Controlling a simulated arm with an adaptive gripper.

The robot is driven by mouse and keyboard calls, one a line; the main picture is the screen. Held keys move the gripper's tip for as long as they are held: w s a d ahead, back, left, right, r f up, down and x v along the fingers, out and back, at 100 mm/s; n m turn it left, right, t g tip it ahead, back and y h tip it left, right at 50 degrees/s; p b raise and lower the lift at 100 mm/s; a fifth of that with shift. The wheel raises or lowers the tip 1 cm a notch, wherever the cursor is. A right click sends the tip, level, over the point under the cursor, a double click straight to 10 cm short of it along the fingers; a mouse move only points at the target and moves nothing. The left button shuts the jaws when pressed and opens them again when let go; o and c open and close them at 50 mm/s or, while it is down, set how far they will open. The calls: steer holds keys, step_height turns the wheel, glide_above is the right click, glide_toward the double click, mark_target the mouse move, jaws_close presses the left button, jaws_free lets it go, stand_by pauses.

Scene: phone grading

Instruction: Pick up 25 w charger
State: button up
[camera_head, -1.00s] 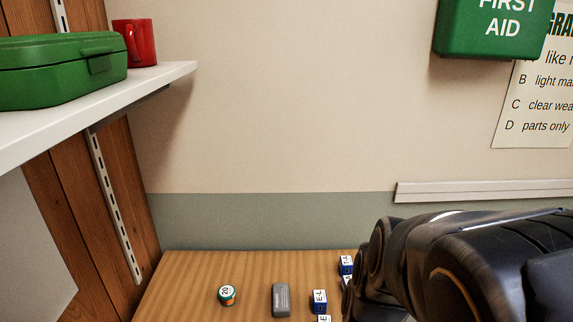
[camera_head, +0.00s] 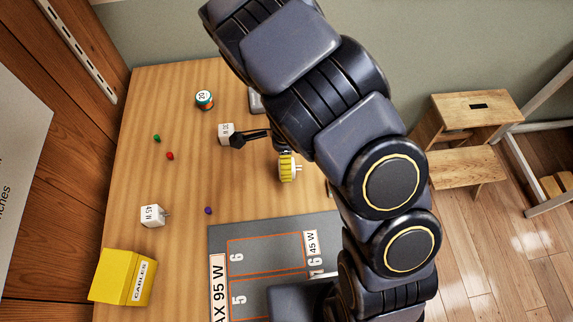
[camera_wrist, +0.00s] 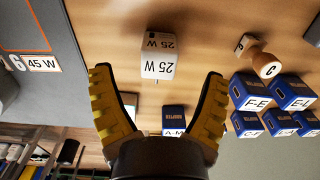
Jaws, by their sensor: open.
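The 25 W charger is a white block. It stands on the wooden table in the wrist view (camera_wrist: 160,57), ahead of my gripper (camera_wrist: 158,82) and lined up with the gap between the fingers. My gripper is open and empty, with yellow ribbed pads on its fingers. In the head view a white block (camera_head: 226,133) with small rotated lettering, which looks like this charger, stands just left of a dark fingertip of my gripper (camera_head: 262,154). Whether a finger touches it I cannot tell.
Blue boxes (camera_wrist: 248,90) and a wooden stamp marked C (camera_wrist: 265,66) lie on the right in the wrist view. A 45 W charger (camera_head: 153,215), a yellow cables box (camera_head: 122,278) and a grey mat (camera_head: 219,238) lie on the table. My arm hides the table's right part.

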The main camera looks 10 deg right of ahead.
steer(key=shift+d+f, duration=0.15)
steer(key=shift+f, duration=1.25)
steer(key=shift+d+f, duration=0.1)
steer(key=shift+f, duration=1.25)
steer(key=c, duration=1.2)
